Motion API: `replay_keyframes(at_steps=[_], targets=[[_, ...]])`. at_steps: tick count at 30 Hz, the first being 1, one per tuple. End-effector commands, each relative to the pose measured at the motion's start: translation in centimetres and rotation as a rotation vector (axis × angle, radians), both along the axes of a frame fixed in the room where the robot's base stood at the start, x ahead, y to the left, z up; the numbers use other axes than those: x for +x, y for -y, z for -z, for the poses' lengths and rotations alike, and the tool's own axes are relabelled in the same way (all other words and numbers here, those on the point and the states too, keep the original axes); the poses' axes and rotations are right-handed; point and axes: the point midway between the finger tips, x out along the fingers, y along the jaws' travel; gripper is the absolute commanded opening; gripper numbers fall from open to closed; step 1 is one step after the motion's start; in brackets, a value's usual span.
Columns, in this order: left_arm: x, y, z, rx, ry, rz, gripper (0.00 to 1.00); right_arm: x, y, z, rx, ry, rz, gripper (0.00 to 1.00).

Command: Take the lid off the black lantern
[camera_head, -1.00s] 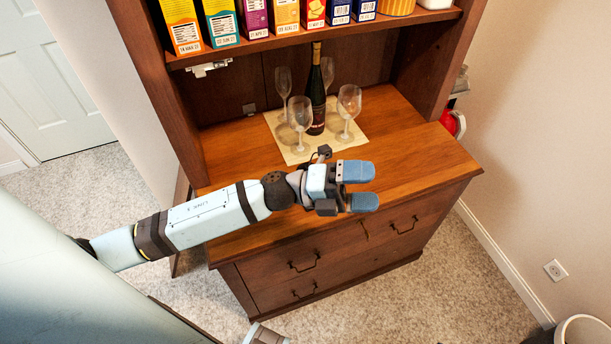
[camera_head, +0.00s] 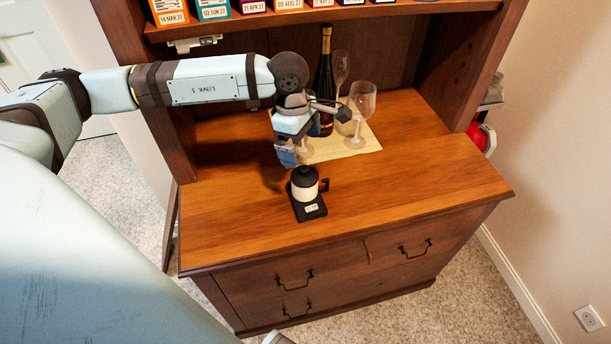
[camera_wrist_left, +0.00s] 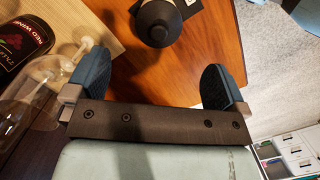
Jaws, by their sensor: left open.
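The black lantern (camera_head: 306,190) stands upright on the wooden counter, with a black lid (camera_head: 304,176), a pale middle, a dark handle on its right side and a dark labelled base. In the left wrist view the dark round lid (camera_wrist_left: 158,22) shows at the top, ahead of and between the fingers. My left gripper (camera_head: 286,156) is open and empty, with blue fingers pointing down, just behind and above the lantern, apart from it. Its spread fingers also show in the left wrist view (camera_wrist_left: 155,76). My right gripper is not in view.
Behind my left gripper, a wine bottle (camera_head: 324,75) and wine glasses (camera_head: 361,105) stand on a pale mat (camera_head: 355,150), close to my wrist. A shelf of boxes (camera_head: 330,9) hangs above. The counter (camera_head: 420,165) is clear to the right.

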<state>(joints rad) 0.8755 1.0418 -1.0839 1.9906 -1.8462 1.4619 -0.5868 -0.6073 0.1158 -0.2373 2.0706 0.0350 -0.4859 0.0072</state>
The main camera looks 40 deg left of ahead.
Motion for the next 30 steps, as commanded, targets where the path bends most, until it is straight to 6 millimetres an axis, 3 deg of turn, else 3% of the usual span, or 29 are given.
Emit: replay_keyframes(at_steps=[6,14,22,30], targets=[[0.0,0.6,3.8,-0.002,-0.003,-0.001,1.0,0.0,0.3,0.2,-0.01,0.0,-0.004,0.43],[0.1,0.8,5.3,-0.003,-0.001,0.0,1.0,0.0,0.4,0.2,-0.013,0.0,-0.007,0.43],[0.1,1.1,9.1,-0.004,-0.003,-0.001,1.0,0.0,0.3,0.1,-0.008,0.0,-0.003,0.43],[0.1,1.2,9.8,-0.003,-0.001,-0.001,1.0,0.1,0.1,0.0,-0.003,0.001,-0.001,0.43]])
